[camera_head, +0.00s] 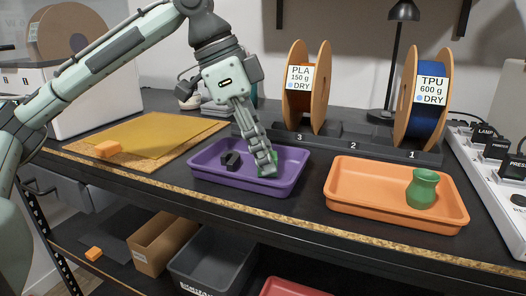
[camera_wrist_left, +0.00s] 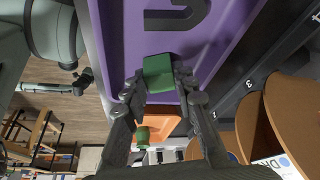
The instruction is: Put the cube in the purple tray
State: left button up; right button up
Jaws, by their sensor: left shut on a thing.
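The green cube (camera_wrist_left: 158,72) is between the fingertips of my left gripper (camera_wrist_left: 160,84) in the left wrist view. In the head view only a small green part of it (camera_head: 274,157) shows beside the fingers. My left gripper (camera_head: 266,168) is shut on the cube, pointing down inside the right part of the purple tray (camera_head: 216,179). I cannot tell whether the cube touches the tray's floor. The tray also shows in the left wrist view (camera_wrist_left: 118,30). My right gripper is not in view.
A dark object (camera_head: 230,160) lies in the purple tray, left of my gripper. An orange tray (camera_head: 365,205) with a green vase (camera_head: 422,189) stands to the right. Spools (camera_head: 302,110) stand on a rack behind. An orange block (camera_head: 107,149) lies on a board at left.

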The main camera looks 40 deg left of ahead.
pick_arm(q)
jog(key=shift+f, duration=0.1)
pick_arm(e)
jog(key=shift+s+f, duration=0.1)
pick_arm(q)
jog(key=o, duration=0.8)
jog(key=shift+o, duration=0.2)
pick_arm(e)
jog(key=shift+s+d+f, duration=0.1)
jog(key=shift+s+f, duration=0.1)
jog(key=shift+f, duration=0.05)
pick_arm(q)
jog(key=v, duration=0.2)
jog(key=shift+r, duration=0.3)
jog(key=p+v, duration=0.2)
jog(key=v, duration=0.7)
jog(key=shift+a+r, duration=0.15)
jog(key=shift+r, duration=0.1)
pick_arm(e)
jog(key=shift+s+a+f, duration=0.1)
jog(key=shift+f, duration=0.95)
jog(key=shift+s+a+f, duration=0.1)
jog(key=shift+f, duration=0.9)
pick_arm(q)
jog(key=shift+s, duration=0.1)
